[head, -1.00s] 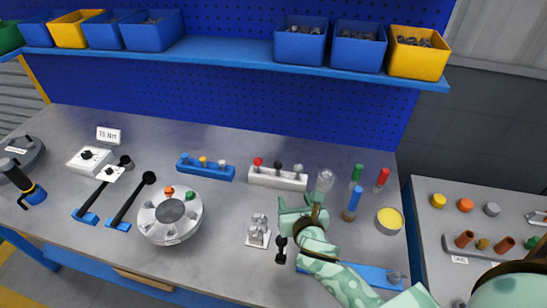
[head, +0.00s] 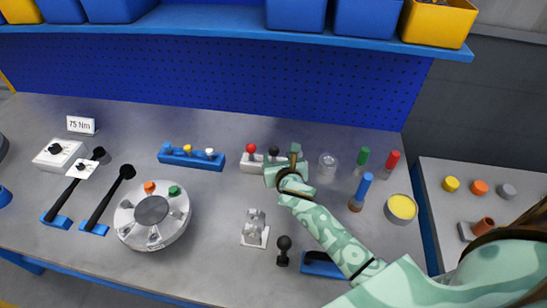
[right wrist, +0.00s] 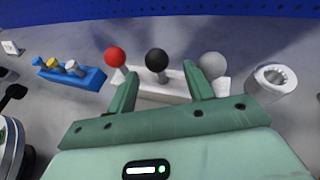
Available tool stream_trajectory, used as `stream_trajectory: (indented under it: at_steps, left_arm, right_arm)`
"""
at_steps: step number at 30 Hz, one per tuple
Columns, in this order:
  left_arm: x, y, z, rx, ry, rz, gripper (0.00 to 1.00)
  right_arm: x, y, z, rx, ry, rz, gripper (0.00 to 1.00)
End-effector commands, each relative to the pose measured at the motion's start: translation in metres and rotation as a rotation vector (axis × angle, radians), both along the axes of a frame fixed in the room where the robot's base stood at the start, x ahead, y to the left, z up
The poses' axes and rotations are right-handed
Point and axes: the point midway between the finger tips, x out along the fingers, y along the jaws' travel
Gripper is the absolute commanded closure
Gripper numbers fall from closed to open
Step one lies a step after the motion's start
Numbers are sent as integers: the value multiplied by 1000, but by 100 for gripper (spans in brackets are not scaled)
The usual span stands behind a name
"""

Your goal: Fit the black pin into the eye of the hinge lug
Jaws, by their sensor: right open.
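The black pin (right wrist: 156,61) has a ball head and stands upright in a white rack (right wrist: 160,97), between a red-headed pin (right wrist: 115,57) and a grey-headed pin (right wrist: 212,66). In the head view the black head (head: 273,152) shows just left of my right gripper (head: 283,167). In the right wrist view my open right gripper (right wrist: 161,88) has a finger on each side of the black pin, with a visible gap; nothing is held. The grey hinge lug (head: 254,224) stands on a white plate nearer the front; its eye is too small to make out. My left gripper is not in view.
A blue rack (head: 190,158) with several pins is to the left. Green, red and blue handled tools and a yellow-topped tin (head: 400,209) are further right. A black ball knob (head: 283,245) stands beside the lug.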

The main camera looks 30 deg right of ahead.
Motion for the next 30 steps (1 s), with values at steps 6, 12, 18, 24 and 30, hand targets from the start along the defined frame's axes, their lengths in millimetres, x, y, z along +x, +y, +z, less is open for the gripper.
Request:
stream_trajectory:
  at_steps: [6,12,18,24,30]
  left_arm:
    - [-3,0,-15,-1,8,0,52]
    - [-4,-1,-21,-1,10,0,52]
    - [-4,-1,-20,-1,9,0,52]
    - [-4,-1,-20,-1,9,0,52]
    - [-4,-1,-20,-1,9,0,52]
  right_arm:
    - [31,-4,-12,4,0,-2,48]
    - [48,-9,-18,2,1,1,48]
    - [48,-9,-16,1,0,1,48]
    - [48,-9,-17,1,0,1,99]
    - [48,-9,-16,1,0,1,99]
